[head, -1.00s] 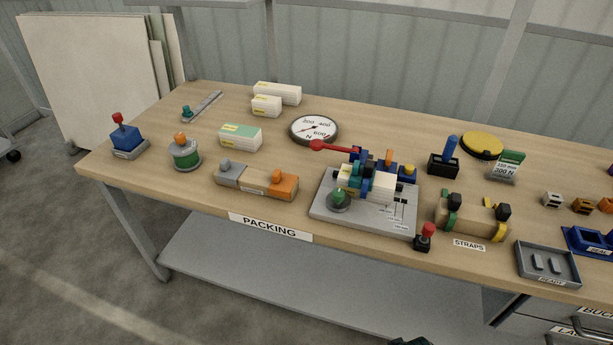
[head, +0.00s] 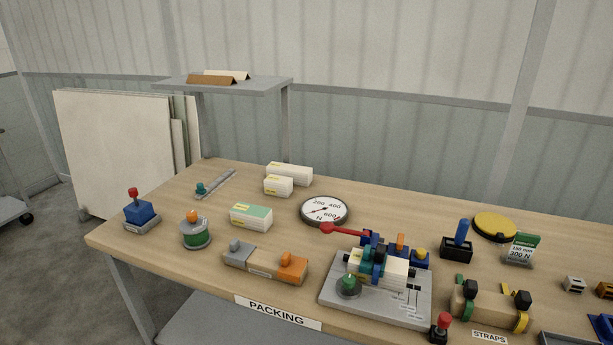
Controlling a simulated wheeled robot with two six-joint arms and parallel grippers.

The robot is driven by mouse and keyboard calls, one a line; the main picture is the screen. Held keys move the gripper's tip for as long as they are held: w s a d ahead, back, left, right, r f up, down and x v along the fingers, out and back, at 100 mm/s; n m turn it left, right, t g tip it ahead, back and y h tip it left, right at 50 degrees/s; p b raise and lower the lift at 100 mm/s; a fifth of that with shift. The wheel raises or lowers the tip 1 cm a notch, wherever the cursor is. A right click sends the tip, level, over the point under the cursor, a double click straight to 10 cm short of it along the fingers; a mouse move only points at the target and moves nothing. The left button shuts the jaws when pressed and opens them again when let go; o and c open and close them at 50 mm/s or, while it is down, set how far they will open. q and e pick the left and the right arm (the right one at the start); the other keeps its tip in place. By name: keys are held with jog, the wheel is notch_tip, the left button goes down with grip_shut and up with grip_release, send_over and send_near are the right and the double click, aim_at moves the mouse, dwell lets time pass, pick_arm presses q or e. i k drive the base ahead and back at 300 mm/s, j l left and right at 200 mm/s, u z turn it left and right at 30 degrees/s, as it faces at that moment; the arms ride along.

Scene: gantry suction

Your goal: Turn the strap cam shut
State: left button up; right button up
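A strapping fixture stands on the packing bench in the head view, on a grey base plate (head: 410,311). It carries white boxes with blue, teal and black parts around them. A red lever with a round red knob (head: 326,228) sticks out from it to the left, roughly level. A green knob (head: 349,281) sits on the plate's front left. Which of these parts is the strap cam I cannot tell for certain. Neither of my grippers shows in the head view.
A round gauge (head: 325,211) stands behind the fixture. A grey and orange block (head: 265,262) lies to its left, and a tan strap holder (head: 491,303) to its right. A black-based red knob (head: 441,327) stands near the front edge. Bare wood shows at the left.

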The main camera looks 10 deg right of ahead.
aim_at(400, 241)
jog(key=z, duration=1.15)
